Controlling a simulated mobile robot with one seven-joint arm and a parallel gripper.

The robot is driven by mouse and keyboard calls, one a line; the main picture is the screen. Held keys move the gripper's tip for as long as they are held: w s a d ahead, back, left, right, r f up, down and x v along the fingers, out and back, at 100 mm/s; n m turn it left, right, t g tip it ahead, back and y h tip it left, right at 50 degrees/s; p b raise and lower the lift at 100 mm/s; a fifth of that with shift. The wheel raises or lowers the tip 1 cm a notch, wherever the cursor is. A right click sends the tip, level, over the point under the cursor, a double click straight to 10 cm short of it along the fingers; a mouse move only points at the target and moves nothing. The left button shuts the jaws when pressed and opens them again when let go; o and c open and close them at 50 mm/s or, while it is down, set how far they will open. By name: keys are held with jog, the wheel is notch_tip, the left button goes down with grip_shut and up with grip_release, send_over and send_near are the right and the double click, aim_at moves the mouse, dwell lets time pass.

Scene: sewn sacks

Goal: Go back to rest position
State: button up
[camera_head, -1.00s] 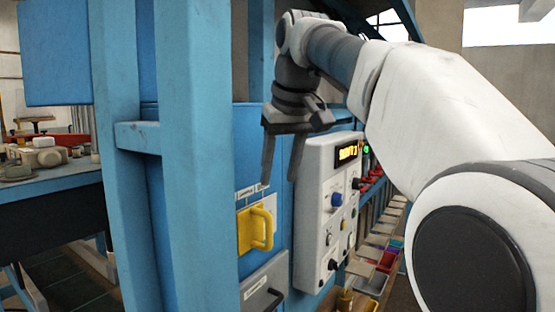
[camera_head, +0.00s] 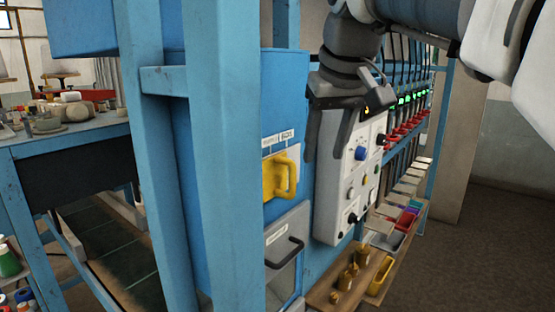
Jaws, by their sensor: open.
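My gripper (camera_head: 327,158) hangs from the arm at the upper middle, fingers pointing down. It is open, with a gap between its two fingers, and nothing is held. It shows in front of the white control panel (camera_head: 352,190), hiding the panel's upper left part. From this view I cannot tell how far it is from the panel. The yellow handle (camera_head: 284,176) on the blue cabinet is left of and below the fingers, apart from them.
Blue frame posts (camera_head: 228,150) stand at left of centre. A grey door with a dark handle (camera_head: 287,254) is under the yellow handle. A wooden shelf (camera_head: 322,294) holds brass pieces and bins. A cluttered table (camera_head: 70,133) is at left. Open floor (camera_head: 490,230) lies at right.

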jog(key=s+d+f+m+b, duration=0.1)
jog(key=s+d+f, duration=0.2)
jog(key=s+f, duration=0.6)
jog(key=s+d+f+m+b, duration=0.1)
jog(key=s+d+f+b, duration=0.1)
jog(key=s+f, duration=0.7)
notch_tip(320, 180, down, 7)
jog(key=shift+d+r+m+t+h, duration=0.1)
jog(key=shift+d+m+t+h, duration=0.3)
jog(key=shift+d, duration=0.15)
